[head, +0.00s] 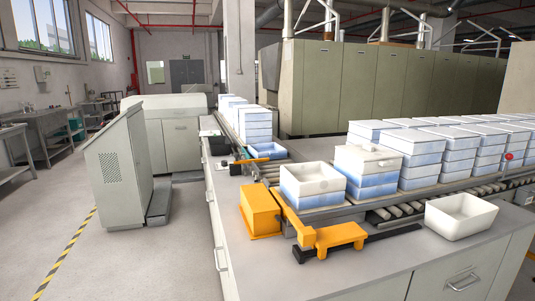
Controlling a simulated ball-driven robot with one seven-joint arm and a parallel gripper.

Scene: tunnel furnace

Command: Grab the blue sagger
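Several saggers with blue or pale blue walls are in the head view. A low, open blue sagger (267,151) sits alone beside the far orange pusher. A near stack has a white open sagger (313,174) on top of a blue one (322,199). To its right, another stack has a white sagger (367,157) above blue ones (370,189). Taller stacks of white-and-blue saggers (422,171) fill the right side, and more (254,126) stand at the back left. I cannot tell which blue sagger is meant. My gripper is not in view.
An orange box (260,211) and an orange pusher (340,237) stand at the front of the roller conveyor (400,209). A white empty bin (461,216) is on the grey counter (400,262). A cabinet (119,169) stands left. The floor at far left is open.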

